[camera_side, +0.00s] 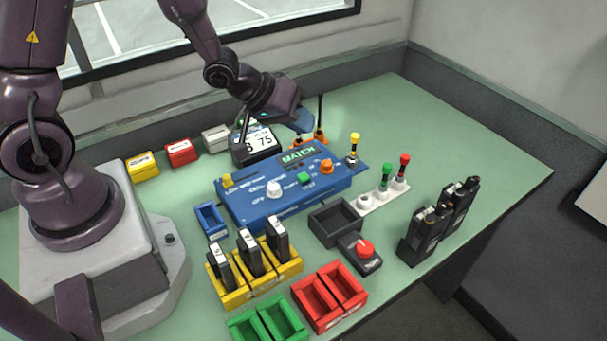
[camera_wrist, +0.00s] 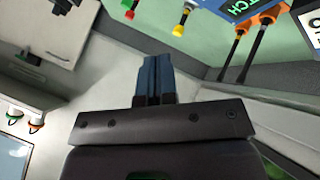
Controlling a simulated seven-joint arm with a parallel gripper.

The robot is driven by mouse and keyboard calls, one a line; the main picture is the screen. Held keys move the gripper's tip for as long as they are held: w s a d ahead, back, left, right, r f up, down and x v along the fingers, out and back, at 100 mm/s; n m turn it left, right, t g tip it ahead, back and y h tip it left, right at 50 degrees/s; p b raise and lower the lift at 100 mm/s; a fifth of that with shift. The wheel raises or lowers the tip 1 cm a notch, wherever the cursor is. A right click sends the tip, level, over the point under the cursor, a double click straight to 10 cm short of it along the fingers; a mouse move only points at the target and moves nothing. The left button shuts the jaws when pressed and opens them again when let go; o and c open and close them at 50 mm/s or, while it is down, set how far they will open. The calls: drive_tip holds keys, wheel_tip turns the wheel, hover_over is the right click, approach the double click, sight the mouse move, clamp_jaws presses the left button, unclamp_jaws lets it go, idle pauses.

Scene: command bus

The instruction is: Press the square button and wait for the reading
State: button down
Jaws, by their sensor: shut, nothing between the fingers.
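The green square button (camera_side: 304,177) sits on top of the blue control box (camera_side: 262,208), between a white knob (camera_side: 274,189) and an orange knob (camera_side: 326,166). The box's small screen (camera_side: 298,156) shows MATCH in green. My gripper is shut and empty in the wrist view (camera_wrist: 154,78), its two blue-grey fingers side by side. In the side view my arm's end is behind the box, above the back of the table and apart from the button. The fingertips are hard to make out there. I cannot pick out the square button in the wrist view.
A display (camera_side: 258,145) with large digits stands behind the box. A dark open tray (camera_side: 335,221), a red button unit (camera_side: 361,253) and yellow bins (camera_side: 233,296) stand in front. Black handsets (camera_side: 424,235) stand at right. The table's far right is clear.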

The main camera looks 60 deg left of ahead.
sight(301, 174)
drive_tip(key=shift+f, duration=4.4)
drive_tip(key=shift+f, duration=0.15)
drive_tip(key=shift+f, duration=0.3)
drive_tip(key=shift+f, duration=0.35)
drive_tip(key=shift+r, duration=0.8)
